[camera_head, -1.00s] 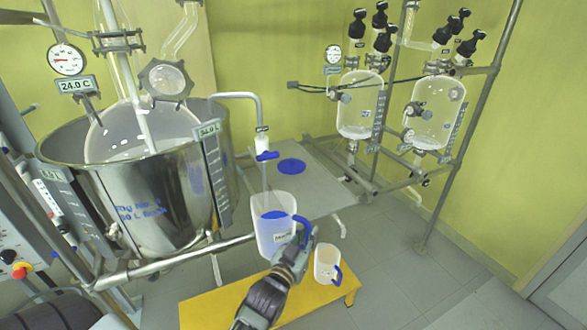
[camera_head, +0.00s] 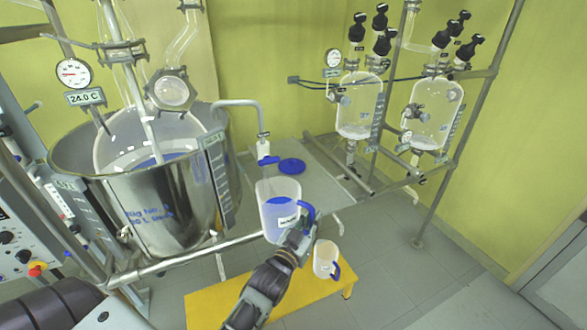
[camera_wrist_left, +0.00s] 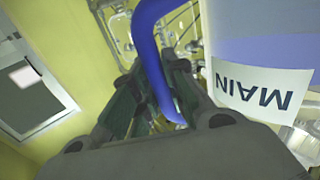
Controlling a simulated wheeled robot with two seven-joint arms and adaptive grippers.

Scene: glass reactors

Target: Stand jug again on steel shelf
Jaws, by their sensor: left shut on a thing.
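A clear jug (camera_head: 274,217) with blue contents and a white label is upright in the middle of the head view. My left gripper (camera_head: 303,226) is shut on its blue handle, which also shows between the fingers in the left wrist view (camera_wrist_left: 150,60). The label in that view reads MAIN, upside down. The grey steel shelf (camera_head: 325,187) lies behind the jug, which overlaps its front edge in the picture. I cannot tell whether the jug touches the shelf. My right gripper is not in view.
A blue lid (camera_head: 291,166) lies on the shelf. A tap (camera_head: 264,150) on a bent pipe hangs just above the jug. A steel vessel (camera_head: 165,210) stands at left. A smaller jug (camera_head: 325,256) stands on the yellow stool (camera_head: 212,305) below. Glass reactors (camera_head: 358,108) hang at right.

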